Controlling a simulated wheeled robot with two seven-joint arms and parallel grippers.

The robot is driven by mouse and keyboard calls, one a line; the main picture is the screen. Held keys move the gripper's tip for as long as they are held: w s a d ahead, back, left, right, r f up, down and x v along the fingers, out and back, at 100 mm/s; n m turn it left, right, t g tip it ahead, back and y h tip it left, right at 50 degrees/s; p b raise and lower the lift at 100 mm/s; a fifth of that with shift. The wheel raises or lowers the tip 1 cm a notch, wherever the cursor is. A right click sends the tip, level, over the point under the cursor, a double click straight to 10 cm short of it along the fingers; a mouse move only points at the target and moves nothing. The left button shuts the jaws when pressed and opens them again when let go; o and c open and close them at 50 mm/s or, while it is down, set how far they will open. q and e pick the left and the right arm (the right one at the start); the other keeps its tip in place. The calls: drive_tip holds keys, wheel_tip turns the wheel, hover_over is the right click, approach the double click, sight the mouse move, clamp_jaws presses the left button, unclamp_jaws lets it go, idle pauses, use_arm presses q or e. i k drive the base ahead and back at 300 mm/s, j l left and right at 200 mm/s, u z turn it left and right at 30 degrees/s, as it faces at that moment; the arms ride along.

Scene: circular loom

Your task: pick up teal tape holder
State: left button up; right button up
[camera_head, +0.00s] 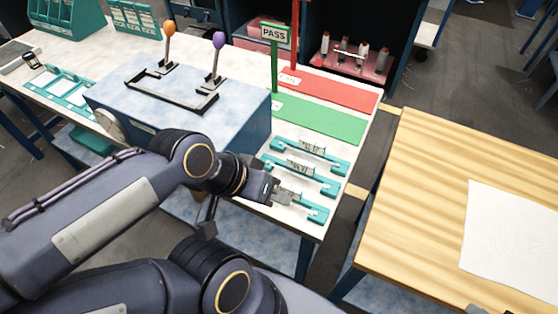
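Three teal tape holders lie in a row on the right end of the white table: a far one (325,157), a middle one (318,184) and a near one (317,213). Each is a low teal bracket with raised ends and a greyish piece at its middle. My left gripper (279,191) is at the left end of the near holder and hides part of it. Whether its fingers touch the holder or are closed cannot be seen. My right gripper cannot be made out.
Left of the holders stands a blue box (235,126) with two levers and a black handle. Behind them lie a green mat (320,119) with a PASS sign (275,33) and a red mat (335,90). A wooden table (420,200) with white cloth (515,235) stands right, across a gap.

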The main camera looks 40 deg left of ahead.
sight(330, 188)
drive_tip(key=k+j+u, duration=0.1)
drive_tip(key=u, duration=0.3)
drive_tip(key=k+j+u, duration=0.1)
drive_tip(key=u, duration=1)
drive_tip(key=l+u, duration=0.25)
drive_tip(key=u, duration=0.15)
drive_tip(key=k+l+u, duration=0.15)
drive_tip(key=u, duration=0.25)
drive_tip(key=k+l+u, duration=0.15)
drive_tip(key=l+u, duration=0.15)
drive_tip(key=u, duration=0.15)
